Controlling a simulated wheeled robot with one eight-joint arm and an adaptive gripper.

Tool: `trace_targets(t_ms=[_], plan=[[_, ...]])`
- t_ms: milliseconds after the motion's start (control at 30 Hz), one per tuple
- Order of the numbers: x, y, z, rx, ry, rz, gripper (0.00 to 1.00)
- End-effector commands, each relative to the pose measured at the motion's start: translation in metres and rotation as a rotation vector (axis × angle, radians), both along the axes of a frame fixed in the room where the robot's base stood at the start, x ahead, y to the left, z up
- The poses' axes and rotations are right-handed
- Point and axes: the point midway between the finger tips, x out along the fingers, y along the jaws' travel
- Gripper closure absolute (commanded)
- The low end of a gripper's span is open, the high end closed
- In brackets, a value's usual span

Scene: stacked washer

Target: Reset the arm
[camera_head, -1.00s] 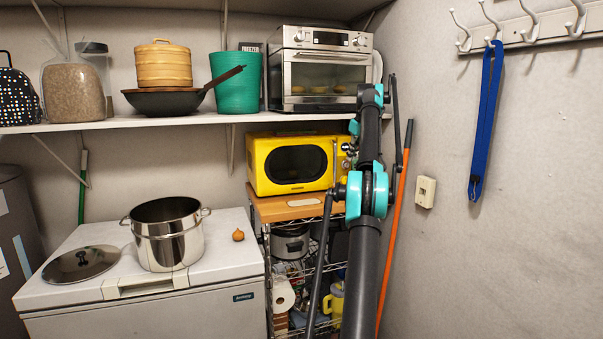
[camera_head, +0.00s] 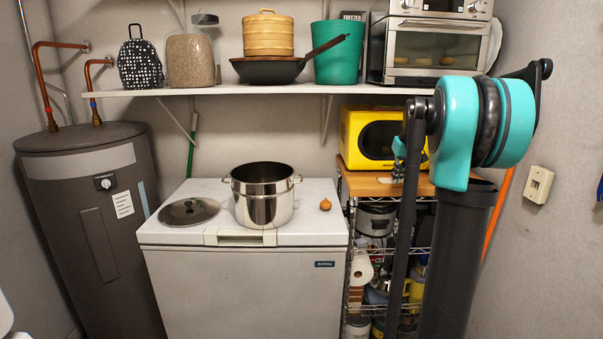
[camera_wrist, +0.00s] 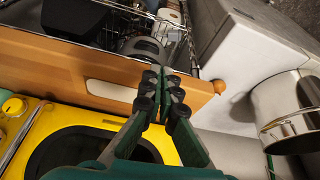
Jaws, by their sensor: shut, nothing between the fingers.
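My arm (camera_head: 465,230) rises at the right in the head view, with teal joints and dark links. My gripper (camera_wrist: 163,92) is shut and empty in the wrist view, its fingertips together over the wooden top of the shelf rack. In the head view the gripper (camera_head: 398,176) shows small, pointing down in front of the yellow microwave (camera_head: 378,138), partly hidden by an arm link. The microwave is also below the fingers in the wrist view (camera_wrist: 88,118). Whether the gripper touches anything cannot be told.
A white chest freezer (camera_head: 240,285) bears a steel pot (camera_head: 264,205), a lid (camera_head: 189,211) and a small onion (camera_head: 325,204). A wire rack with a wooden top (camera_head: 367,187) stands beside it. A shelf (camera_head: 210,91) runs above. A grey water heater (camera_head: 90,230) stands left.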

Motion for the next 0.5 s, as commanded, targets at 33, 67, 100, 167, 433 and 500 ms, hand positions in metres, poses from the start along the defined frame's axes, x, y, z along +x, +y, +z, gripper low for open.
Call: trace_targets(t_ms=[33, 67, 100, 167, 433, 500], plan=[[-0.021, 0.017, -0.016, -0.001, 0.000, -0.003, 1.00], [-0.034, 0.026, -0.025, -0.002, 0.000, -0.006, 1.00], [-0.050, 0.037, -0.038, -0.001, -0.001, -0.014, 1.00], [-0.077, 0.054, -0.058, -0.001, -0.001, -0.023, 1.00], [-0.217, 0.113, -0.156, -0.002, -0.011, -0.064, 1.00], [-0.254, 0.123, -0.181, -0.001, -0.015, -0.074, 1.00]])
